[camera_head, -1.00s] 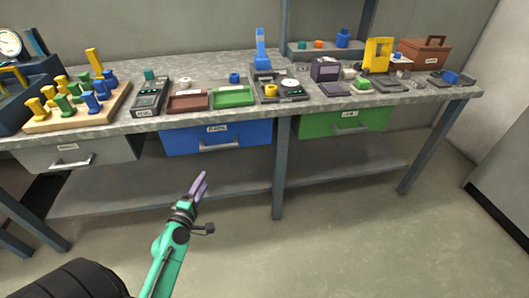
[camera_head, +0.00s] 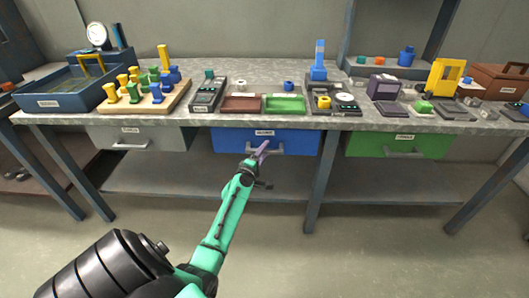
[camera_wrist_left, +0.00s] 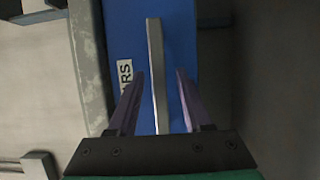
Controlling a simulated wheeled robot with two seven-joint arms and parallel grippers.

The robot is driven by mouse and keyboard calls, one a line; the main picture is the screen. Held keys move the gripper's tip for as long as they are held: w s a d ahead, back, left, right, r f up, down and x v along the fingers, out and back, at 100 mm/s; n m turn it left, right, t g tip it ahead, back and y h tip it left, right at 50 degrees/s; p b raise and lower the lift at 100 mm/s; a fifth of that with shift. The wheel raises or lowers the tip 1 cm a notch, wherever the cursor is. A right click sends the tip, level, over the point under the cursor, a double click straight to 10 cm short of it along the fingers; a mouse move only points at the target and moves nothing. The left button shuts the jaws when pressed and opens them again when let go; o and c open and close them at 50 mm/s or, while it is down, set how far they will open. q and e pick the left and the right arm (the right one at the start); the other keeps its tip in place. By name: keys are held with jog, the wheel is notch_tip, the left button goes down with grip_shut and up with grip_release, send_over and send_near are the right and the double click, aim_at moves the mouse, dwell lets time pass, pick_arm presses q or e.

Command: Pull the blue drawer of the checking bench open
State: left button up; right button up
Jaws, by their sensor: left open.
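The blue drawer (camera_head: 295,143) sits under the middle of the checking bench (camera_head: 160,122), between the grey and green drawers; it looks shut. Its light metal bar handle (camera_head: 278,152) runs across its front. My left gripper (camera_head: 262,149) is in front of the handle. In the left wrist view its two purple fingers (camera_wrist_left: 158,88) are open, one on either side of the handle bar (camera_wrist_left: 158,60), apart from it. The blue drawer front (camera_wrist_left: 185,40) fills the middle of that view, with a label (camera_wrist_left: 125,72) beside the handle. My right gripper is out of view.
A grey drawer (camera_head: 150,138) is to the left and a green drawer (camera_head: 425,145) to the right. A bench leg (camera_head: 318,185) stands right of the blue drawer. Trays, a peg board (camera_head: 150,102) and devices cover the bench top. The floor in front is clear.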

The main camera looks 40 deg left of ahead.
pick_arm(q)
grip_shut()
dwell(1.4)
